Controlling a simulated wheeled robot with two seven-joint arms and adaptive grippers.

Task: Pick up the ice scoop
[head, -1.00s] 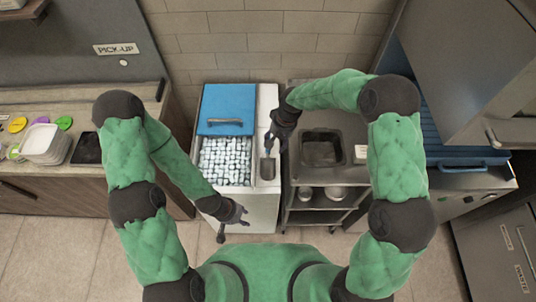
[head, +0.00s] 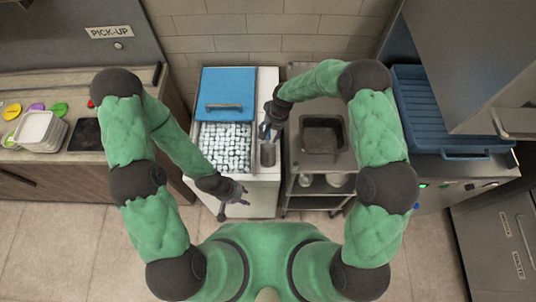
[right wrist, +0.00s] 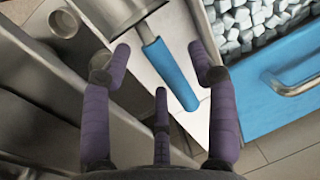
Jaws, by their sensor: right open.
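The ice scoop has a grey metal bowl (head: 268,154) and lies on the pale strip right of the ice. Its blue handle (right wrist: 172,73) shows in the right wrist view, with the metal part (right wrist: 118,14) cut off at the top edge. My right gripper (head: 266,131) is over the handle end; in the right wrist view its fingers (right wrist: 160,56) are open, spread to either side of the handle, with nothing gripped. I cannot tell whether they touch it. My left gripper (head: 233,205) is open and empty in front of the ice bin.
The ice bin (head: 190,165) is full of cubes, its blue lid (head: 226,87) slid to the back. A steel cart with a dark well (head: 323,138) stands close on the right. A counter with white containers (head: 38,130) is at left.

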